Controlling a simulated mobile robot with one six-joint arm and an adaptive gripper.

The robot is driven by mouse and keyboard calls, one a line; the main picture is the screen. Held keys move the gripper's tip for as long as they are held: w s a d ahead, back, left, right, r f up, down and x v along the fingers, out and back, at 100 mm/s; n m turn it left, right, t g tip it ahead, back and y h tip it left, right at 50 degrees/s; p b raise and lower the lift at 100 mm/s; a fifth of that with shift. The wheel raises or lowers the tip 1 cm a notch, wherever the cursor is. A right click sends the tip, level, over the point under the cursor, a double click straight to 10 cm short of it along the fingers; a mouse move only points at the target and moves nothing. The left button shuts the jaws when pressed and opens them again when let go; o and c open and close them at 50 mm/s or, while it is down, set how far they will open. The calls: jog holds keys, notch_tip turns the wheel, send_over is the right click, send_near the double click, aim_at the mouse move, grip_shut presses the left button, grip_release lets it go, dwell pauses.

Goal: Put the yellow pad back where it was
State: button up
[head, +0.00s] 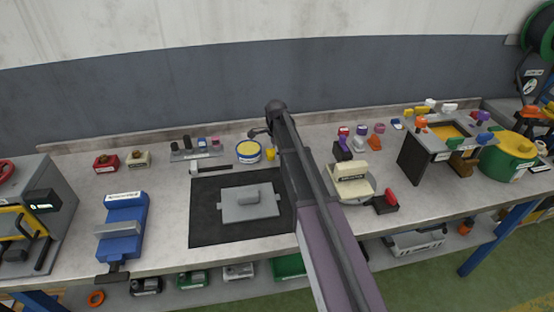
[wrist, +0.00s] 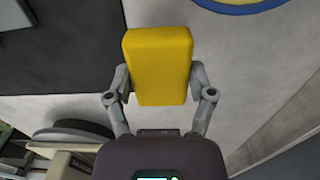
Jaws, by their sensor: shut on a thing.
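The yellow pad (wrist: 158,60) is a block with rounded edges. In the wrist view my gripper (wrist: 158,84) is shut on it, one finger on each side. The pad also shows in the head view as a small yellow patch (head: 271,154) beside my arm, just right of a round tin with a yellow top and blue rim (head: 248,151). In the wrist view part of that tin (wrist: 238,3) is at the top right edge. I cannot tell the pad's height above the bench. My arm hides most of the gripper in the head view.
A black mat (head: 210,229) with a grey lidded plate (head: 250,205) lies left of my arm. A blue vise-like tool (head: 123,222) stands further left. A scale with a cream block (head: 352,187) stands right of my arm, and a dark stand with coloured handles (head: 412,165) beyond it.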

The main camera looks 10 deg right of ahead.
jog(key=shift+f+b, duration=1)
jog(key=shift+f, duration=0.3)
jog(key=shift+f, duration=0.15)
jog(key=o, duration=1)
jog(key=shift+c, duration=0.2)
jog(key=shift+r, duration=0.2)
notch_tip(320, 180, up, 12)
jog(key=p, duration=1.2)
jog(key=shift+s, duration=0.15)
